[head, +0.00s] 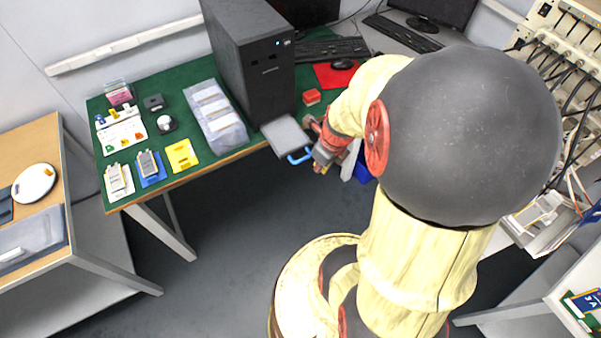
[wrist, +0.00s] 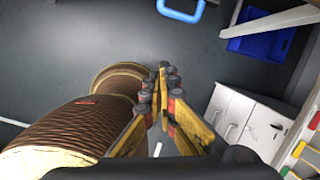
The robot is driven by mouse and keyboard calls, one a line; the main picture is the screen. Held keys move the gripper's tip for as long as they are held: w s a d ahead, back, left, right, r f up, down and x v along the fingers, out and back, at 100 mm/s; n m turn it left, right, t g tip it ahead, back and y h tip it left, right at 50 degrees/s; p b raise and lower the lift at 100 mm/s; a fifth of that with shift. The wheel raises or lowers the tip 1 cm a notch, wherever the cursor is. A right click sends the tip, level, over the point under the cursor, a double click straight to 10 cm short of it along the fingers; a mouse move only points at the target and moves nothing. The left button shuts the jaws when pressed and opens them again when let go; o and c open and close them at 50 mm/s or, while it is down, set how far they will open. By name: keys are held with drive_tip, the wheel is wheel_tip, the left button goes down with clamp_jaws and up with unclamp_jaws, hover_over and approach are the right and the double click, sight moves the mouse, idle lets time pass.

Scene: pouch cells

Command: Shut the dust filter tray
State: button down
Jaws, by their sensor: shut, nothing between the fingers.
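The dust filter tray (head: 286,135) is a flat grey panel that sticks out from the foot of the black computer tower (head: 247,75), past the front edge of the green table. Its blue handle (head: 298,158) hangs at the tray's near end. The handle also shows at the top edge of the wrist view (wrist: 181,10); the rest of the tray is out of that view. My gripper (head: 319,168) is just right of the handle in the head view. In the wrist view my gripper (wrist: 164,68) is shut and empty, its fingertips apart from the handle.
The green table (head: 170,95) holds a bagged tray (head: 215,115), several cards and pouch cells left of the tower, and a red mouse mat (head: 335,75) to its right. A blue bin (wrist: 262,35) and white drawers (wrist: 245,118) stand near my gripper. Grey floor lies open in front.

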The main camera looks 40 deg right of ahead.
drive_tip(key=w+d+f+m+b, duration=0.2)
drive_tip(key=w+f+b, duration=0.4)
drive_tip(key=f, duration=0.3)
drive_tip(key=shift+w+m, duration=0.4)
drive_tip(key=shift+m, duration=0.3)
drive_tip(key=shift+d+r, duration=0.1)
